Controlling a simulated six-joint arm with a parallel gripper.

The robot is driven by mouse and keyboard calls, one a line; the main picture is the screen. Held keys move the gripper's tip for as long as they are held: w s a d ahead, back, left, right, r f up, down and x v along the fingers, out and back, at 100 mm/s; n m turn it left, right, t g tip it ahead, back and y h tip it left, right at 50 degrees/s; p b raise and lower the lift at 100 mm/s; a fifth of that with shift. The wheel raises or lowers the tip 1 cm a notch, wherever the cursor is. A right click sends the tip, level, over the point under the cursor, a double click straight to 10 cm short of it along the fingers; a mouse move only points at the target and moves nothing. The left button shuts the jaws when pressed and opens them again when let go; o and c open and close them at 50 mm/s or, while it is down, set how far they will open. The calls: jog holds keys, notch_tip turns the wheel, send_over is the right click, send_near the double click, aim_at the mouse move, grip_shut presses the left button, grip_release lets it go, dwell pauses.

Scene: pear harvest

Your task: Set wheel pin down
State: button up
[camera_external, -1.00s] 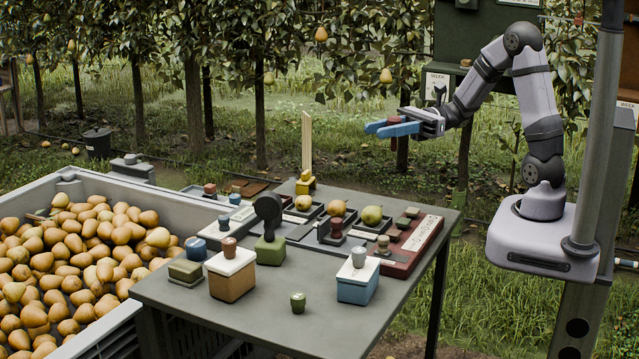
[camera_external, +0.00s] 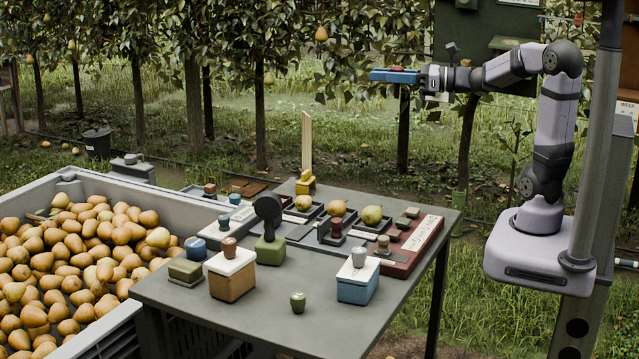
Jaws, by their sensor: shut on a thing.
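My gripper (camera_external: 385,76), with blue fingers, is up in the air at the right, above and behind the grey table (camera_external: 225,325). Its fingers point left and are shut on a small dark red piece (camera_external: 403,69). This may be the wheel pin; it is too small and too covered by the fingers to tell. The held piece is well clear of the table. A small green peg-like piece (camera_external: 298,303) stands alone near the table's front edge.
The table carries an orange box (camera_external: 231,283), a blue box (camera_external: 358,285), a green block with a dark round paddle (camera_external: 269,212), trays with pears and a red rack (camera_external: 415,240). A crate (camera_external: 105,335) of pears stands left.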

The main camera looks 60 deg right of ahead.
jog(key=shift+f+b, duration=0.95)
jog(key=shift+f, duration=15.05)
jog(key=shift+f, duration=0.2)
jog(key=o, duration=1.1)
jog(key=shift+r, duration=0.1)
